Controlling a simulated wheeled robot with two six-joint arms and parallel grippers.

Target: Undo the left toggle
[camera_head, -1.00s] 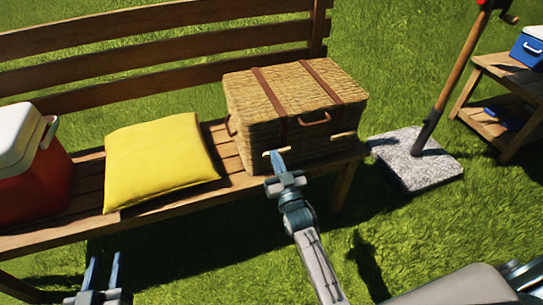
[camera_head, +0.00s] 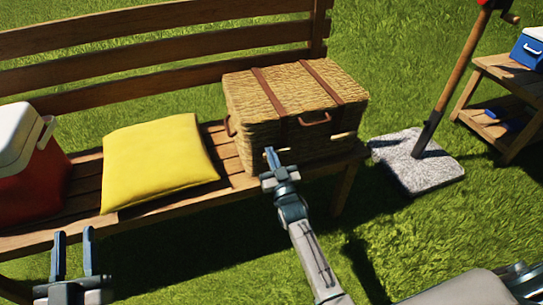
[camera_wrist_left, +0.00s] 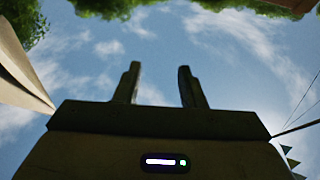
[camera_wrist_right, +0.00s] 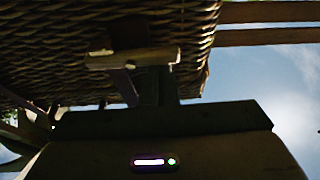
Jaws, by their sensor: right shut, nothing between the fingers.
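The wicker basket (camera_head: 265,95) stands shut on the bench, with brown leather straps and a front handle. In the right wrist view a pale wooden toggle bar (camera_wrist_right: 135,59) lies level across the wicker (camera_wrist_right: 60,40), just in front of the fingertips. This left toggle is not clearly visible in the head view, where my right gripper (camera_head: 271,156) covers that spot. My right gripper is shut and empty, close to the basket's lower front; I cannot tell whether it touches the toggle. The other toggle (camera_head: 345,135) shows at the right. My left gripper (camera_head: 72,250) is open and empty.
A yellow cushion (camera_head: 158,163) and a red and white cooler (camera_head: 28,175) sit on the bench (camera_head: 200,196) left of the basket. A stone base (camera_head: 418,165) with a pole stands to the right. Open grass lies before the bench.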

